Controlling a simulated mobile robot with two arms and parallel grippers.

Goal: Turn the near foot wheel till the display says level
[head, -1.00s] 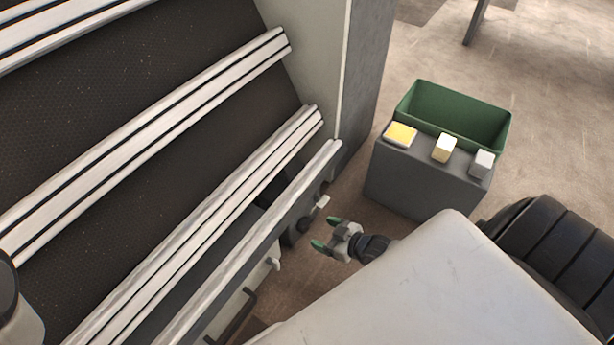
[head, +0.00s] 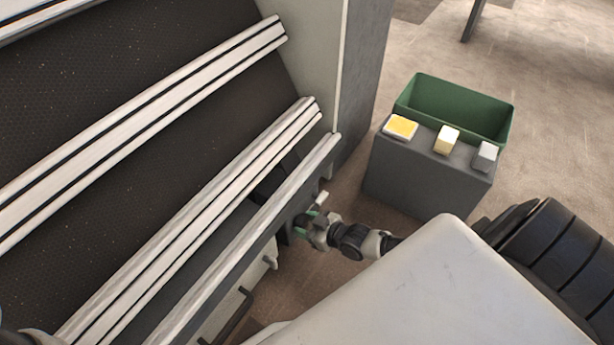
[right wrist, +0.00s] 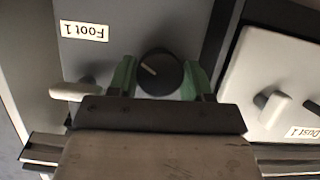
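The near foot wheel shows in the right wrist view as a round black knob (right wrist: 158,76) with a white pointer line, on a grey panel. An upside-down label "Foot 1" (right wrist: 85,32) is beside it. My right gripper (right wrist: 160,80) has its two green fingers on either side of the knob, apart; I cannot tell whether they touch it. In the head view my right gripper (head: 304,226) is at the end of the conveyor frame and hides the knob. My left gripper is out of view; no display is in view.
A pale lever (right wrist: 75,91) sticks out close to the knob. A white panel with a "Dust 1" label (right wrist: 301,132) is beside it. A grey stand (head: 419,183) with several small blocks and a green bin (head: 455,105) stand beyond my right arm. Long rails (head: 250,235) run along the left.

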